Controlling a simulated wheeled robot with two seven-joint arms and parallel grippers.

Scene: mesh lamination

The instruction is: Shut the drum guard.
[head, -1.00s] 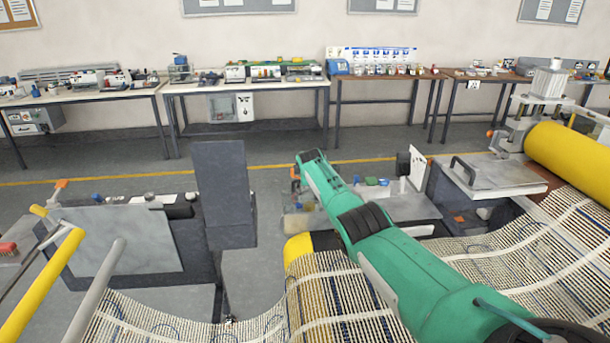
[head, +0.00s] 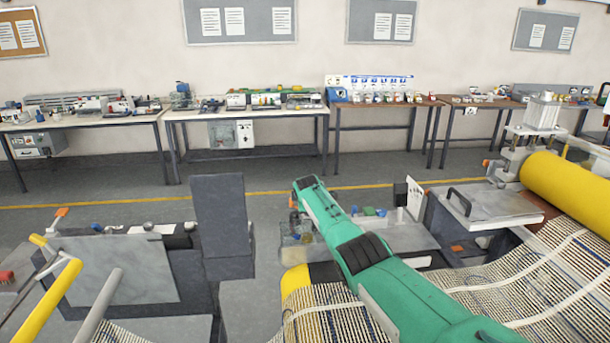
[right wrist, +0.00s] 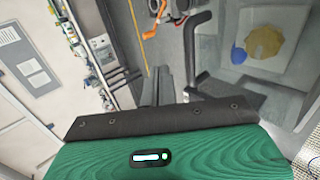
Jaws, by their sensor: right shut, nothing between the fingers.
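A flat grey cover with a black bar handle (head: 487,203), which I take for the drum guard, lies near the yellow roller (head: 568,190) at the right of the head view. I cannot tell its hinge or how far it stands open. My green right arm (head: 400,300) reaches forward in the head view, to the left of this cover; its fingertips are hidden there. In the right wrist view my right gripper (right wrist: 165,90) is shut and empty. A black handle (right wrist: 196,45) shows just beyond the fingers; contact cannot be told. My left gripper is not in view.
Striped mesh (head: 520,275) spreads at the lower right. A dark grey upright box (head: 218,215) stands left of my arm. A machine with a grey plate (head: 115,270) and a yellow bar (head: 45,305) fills the lower left. Open floor lies before the back benches.

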